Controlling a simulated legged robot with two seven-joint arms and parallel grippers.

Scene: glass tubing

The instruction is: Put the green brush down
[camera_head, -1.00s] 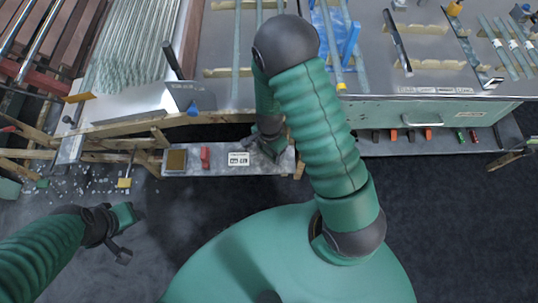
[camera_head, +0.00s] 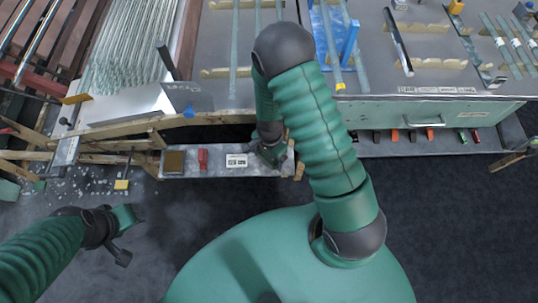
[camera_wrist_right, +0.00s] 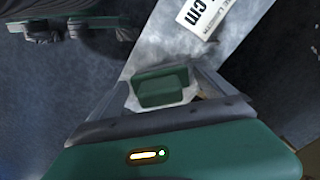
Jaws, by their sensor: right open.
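My right gripper (camera_head: 273,160) is low over the right end of the grey shelf in front of the bench. In the right wrist view its two fingers stand apart. A dark green block, seemingly the green brush (camera_wrist_right: 163,88), shows between them, over the pale shelf. I cannot tell whether the fingers touch it or whether it rests fully on the shelf. The brush is not clearly distinct in the head view. My left gripper (camera_head: 125,236) hangs at the lower left, away from the shelf, with no held thing visible.
The shelf (camera_head: 215,170) carries a brown-topped block (camera_head: 174,161), a red piece (camera_head: 203,158) and a white label (camera_head: 236,160). Glass tubes (camera_head: 130,50) lie on the bench behind. Wooden bars (camera_head: 135,145) stand left. A drawer front (camera_head: 430,115) is at right. Dark floor lies in front.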

